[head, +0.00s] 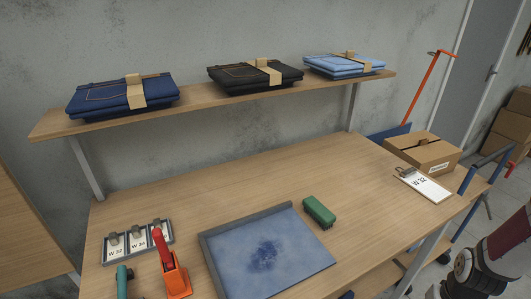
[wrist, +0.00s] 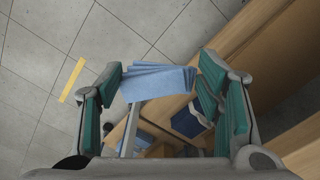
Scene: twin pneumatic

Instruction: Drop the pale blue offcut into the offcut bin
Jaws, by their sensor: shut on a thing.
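My gripper (wrist: 160,78) shows in the wrist view, its green-padded fingers spread around the pale blue offcut (wrist: 158,83). The offcut looks like a small folded stack of cloth, held between the fingertips above the floor. The head view does not show my gripper or the offcut; only part of my arm is at its lower right edge. A dark blue box-like thing with a pale rim (wrist: 190,120) lies beyond the right finger in the wrist view; I cannot tell whether it is the offcut bin.
The wooden table (head: 160,205) holds a blue-topped tray (head: 265,255), a green block (head: 319,211) and an orange tool (head: 175,275). A cardboard box (head: 423,152) and clipboard (head: 422,184) are at the right. Folded jeans (head: 122,95) lie on the shelf. Tiled floor (wrist: 50,50) shows beside wooden furniture.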

